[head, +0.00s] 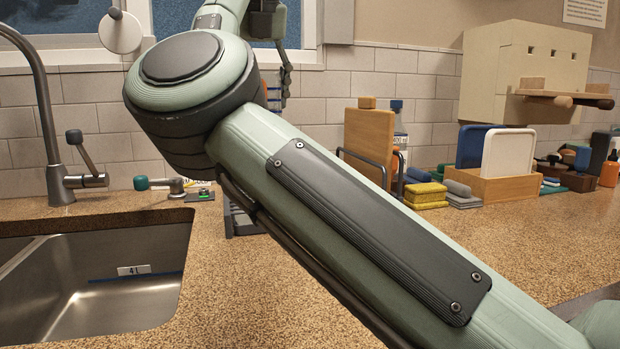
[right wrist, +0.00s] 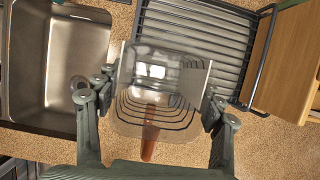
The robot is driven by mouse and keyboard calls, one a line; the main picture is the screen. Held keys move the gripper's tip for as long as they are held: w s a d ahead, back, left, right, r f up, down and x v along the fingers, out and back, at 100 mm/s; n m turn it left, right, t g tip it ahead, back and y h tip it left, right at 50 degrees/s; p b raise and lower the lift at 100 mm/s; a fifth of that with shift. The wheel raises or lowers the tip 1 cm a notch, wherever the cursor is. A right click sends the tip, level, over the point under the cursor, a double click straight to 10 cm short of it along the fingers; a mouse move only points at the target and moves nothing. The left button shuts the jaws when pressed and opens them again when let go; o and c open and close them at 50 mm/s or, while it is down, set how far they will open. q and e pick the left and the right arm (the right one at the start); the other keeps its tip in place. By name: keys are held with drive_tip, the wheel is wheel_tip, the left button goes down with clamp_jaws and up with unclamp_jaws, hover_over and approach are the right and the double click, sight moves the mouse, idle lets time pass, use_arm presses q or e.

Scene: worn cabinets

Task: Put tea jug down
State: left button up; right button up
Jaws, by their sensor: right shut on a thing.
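The tea jug (right wrist: 160,75) is a clear glass vessel with dark curved lines seen on or through it and a brown strip, perhaps its handle, at the lower side. It fills the middle of the right wrist view. My right gripper (right wrist: 158,92) is shut on it, one finger on each side. The jug is over the counter between the sink and a dark wire rack; I cannot tell whether it touches the counter. In the head view my right arm crosses the picture and hides most of this area. My left gripper is not in view.
The steel sink (right wrist: 58,60) lies left of the jug. The dark rack (right wrist: 195,45) is beyond it, with a wooden board (right wrist: 285,65) to the right. In the head view a faucet (head: 58,150) stands behind the sink. Speckled counter (head: 225,290) is bare right of the sink.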

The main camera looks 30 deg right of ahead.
drive_tip(key=d+f, duration=0.3)
drive_tip(key=s+d+f+b, duration=0.1)
drive_tip(key=d+f, duration=0.6)
drive_tip(key=d, duration=0.1)
drive_tip(key=shift+s+f, duration=0.2)
drive_tip(key=shift+s, duration=0.2)
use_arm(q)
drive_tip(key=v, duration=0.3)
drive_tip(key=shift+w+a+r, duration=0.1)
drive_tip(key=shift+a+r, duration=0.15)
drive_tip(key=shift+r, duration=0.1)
use_arm(e)
drive_tip(key=shift+f, duration=0.15)
use_arm(q)
drive_tip(key=shift+b, duration=0.3)
use_arm(e)
drive_tip(key=shift+f, duration=0.25)
drive_tip(key=o, duration=1.9)
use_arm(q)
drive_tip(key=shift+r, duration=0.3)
use_arm(e)
drive_tip(key=shift+r, duration=0.1)
